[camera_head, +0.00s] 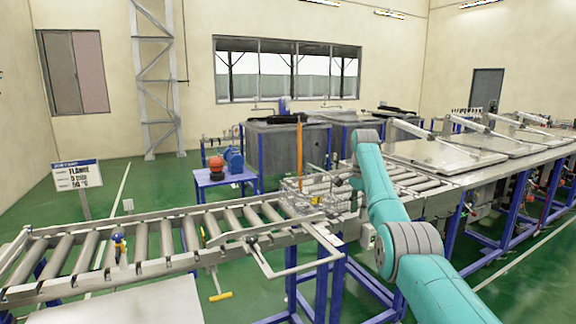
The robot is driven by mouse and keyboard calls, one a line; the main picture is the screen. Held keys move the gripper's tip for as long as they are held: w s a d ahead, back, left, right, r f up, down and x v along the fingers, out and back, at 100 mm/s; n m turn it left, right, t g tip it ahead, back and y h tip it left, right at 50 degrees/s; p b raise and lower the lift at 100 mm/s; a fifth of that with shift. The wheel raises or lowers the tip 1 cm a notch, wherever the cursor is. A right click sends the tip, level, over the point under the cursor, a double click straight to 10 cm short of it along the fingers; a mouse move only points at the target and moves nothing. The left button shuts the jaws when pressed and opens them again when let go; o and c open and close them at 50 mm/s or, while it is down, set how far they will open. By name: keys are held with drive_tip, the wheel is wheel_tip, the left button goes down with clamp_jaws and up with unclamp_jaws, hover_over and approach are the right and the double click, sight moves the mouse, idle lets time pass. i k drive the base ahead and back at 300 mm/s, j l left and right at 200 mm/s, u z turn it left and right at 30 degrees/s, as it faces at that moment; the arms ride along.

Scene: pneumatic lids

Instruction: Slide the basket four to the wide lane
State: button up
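A wire basket (303,194) sits at the right end of the near roller lane (140,240), close to the gap before the farther rollers. More wire mesh shows just right of it, partly behind my teal arm; I cannot tell whether it is a second basket. No number is readable on the basket. I cannot tell which lane is the wide one. My arm reaches up from the lower right, and my gripper is hidden behind its upper joint, so its fingers do not show.
Closed tank lids (440,155) line the right side. A blue table (224,180) with a red item and a blue item stands behind the lane. A sign (77,175) stands at left. A bent metal bar (290,265) juts from the lane's front. Green floor is open behind the lane.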

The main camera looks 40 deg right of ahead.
sight(319, 178)
drive_tip(key=i+l, duration=0.2)
drive_tip(key=i, duration=0.3)
drive_tip(key=i+l, duration=0.15)
drive_tip(key=i, duration=0.4)
drive_tip(key=i+l, duration=0.2)
drive_tip(key=i, duration=0.3)
